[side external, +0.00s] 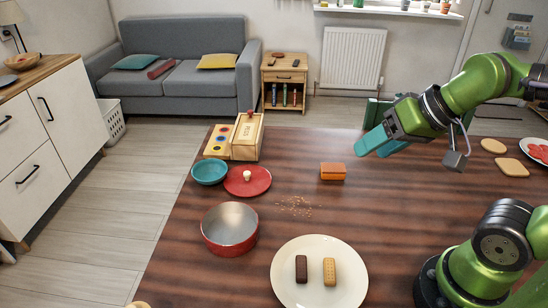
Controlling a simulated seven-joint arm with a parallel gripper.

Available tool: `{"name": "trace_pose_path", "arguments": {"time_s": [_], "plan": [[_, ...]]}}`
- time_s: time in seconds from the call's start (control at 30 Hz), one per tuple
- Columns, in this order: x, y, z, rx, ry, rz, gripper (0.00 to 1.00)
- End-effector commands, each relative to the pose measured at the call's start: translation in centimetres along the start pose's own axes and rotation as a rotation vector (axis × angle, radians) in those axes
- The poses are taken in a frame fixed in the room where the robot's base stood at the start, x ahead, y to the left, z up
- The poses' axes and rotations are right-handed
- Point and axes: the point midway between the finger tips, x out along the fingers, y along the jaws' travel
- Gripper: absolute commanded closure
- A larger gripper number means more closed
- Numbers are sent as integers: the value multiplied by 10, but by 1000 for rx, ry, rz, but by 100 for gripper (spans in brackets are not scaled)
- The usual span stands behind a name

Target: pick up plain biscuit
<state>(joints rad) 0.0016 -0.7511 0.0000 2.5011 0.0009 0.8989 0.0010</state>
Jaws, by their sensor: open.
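The plain biscuit (329,271), a light tan finger with small holes, lies on the white plate (350,292) at the bottom centre. A dark chocolate-coated biscuit (301,268) lies to its left on the same plate, with a gap between them. My gripper (372,149), with teal fingers, is open and empty. It is held above the far right part of the table, well away from the plate and up and right of both biscuits.
An orange block (333,172) lies between my gripper and the plate. Crumbs (294,206) are scattered nearby. A red pot (229,245), red lid (247,181), teal bowl (209,171) and wooden flap box (247,136) stand left. Bread slices (511,167) lie right.

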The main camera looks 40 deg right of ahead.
Motion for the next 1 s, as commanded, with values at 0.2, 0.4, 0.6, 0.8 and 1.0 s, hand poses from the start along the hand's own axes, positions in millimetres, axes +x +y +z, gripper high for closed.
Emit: {"name": "trace_pose_path", "arguments": {"time_s": [0.2,0.4,0.6,0.8,1.0], "plan": [[7,-6,6,-27,-40,-3,45],[36,-32,28,-413,-237,11,45],[55,-50,52,-1084,-434,-59,45],[65,-62,71,-1738,-593,-226,45],[66,-66,78,-2266,-673,-434,45]]}}
